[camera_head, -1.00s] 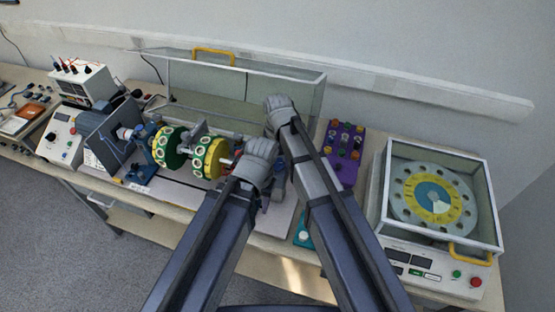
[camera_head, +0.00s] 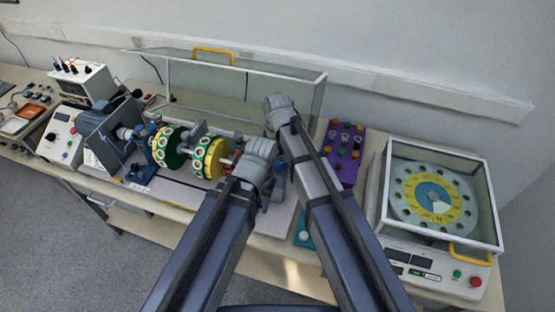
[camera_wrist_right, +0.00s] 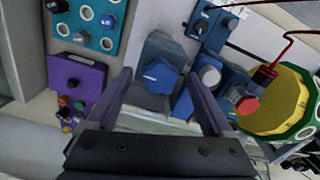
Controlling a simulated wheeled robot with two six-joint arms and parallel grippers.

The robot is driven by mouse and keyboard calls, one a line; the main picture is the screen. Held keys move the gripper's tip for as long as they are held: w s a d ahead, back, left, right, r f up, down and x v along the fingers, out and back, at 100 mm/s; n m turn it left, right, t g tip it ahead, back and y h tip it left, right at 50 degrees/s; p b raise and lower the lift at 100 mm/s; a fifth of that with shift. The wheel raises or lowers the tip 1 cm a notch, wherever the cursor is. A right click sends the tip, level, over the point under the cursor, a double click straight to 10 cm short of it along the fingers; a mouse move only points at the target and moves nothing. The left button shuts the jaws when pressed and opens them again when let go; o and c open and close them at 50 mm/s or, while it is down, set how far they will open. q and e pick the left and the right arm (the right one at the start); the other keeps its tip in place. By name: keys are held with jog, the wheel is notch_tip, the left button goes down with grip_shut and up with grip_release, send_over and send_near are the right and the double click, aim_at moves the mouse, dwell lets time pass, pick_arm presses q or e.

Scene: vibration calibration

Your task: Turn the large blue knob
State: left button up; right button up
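The large blue knob (camera_wrist_right: 160,76) is star-shaped, with a pale label, and sits on a grey-blue block in the right wrist view. My right gripper (camera_wrist_right: 159,82) is open, its two fingers spread on either side of the knob. Some space shows between each finger and the knob; I cannot tell whether either touches it. In the head view my arms cover most of the knob's area. My left arm's grey joint shows there, but its fingers are hidden.
A round silver-capped knob (camera_wrist_right: 209,75) and a red knob (camera_wrist_right: 247,105) stand close by. A purple panel (camera_wrist_right: 78,84) and a teal panel (camera_wrist_right: 63,28) have small knobs. The yellow-and-green rotor (camera_head: 212,158) is left of my arms; a glass-covered dial unit (camera_head: 440,190) stands right.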

aim_at(278, 162)
notch_tip(278, 162, up, 8)
jog(key=p, duration=0.8)
jog(key=shift+f, duration=0.1)
dwell(0.7)
jog(key=s+d+f+n+b, duration=0.2)
jog(key=s+d+f+b, duration=0.1)
jog(key=s+f+b, duration=0.3)
jog(key=s+d+f+n+h+b, duration=0.1)
jog(key=s+d+f+n+b, duration=0.1)
jog(key=s+f+b, duration=0.5)
jog(key=s+d, duration=0.1)
jog(key=s, duration=0.2)
jog(key=shift+s+d, duration=0.1)
dwell(1.2)
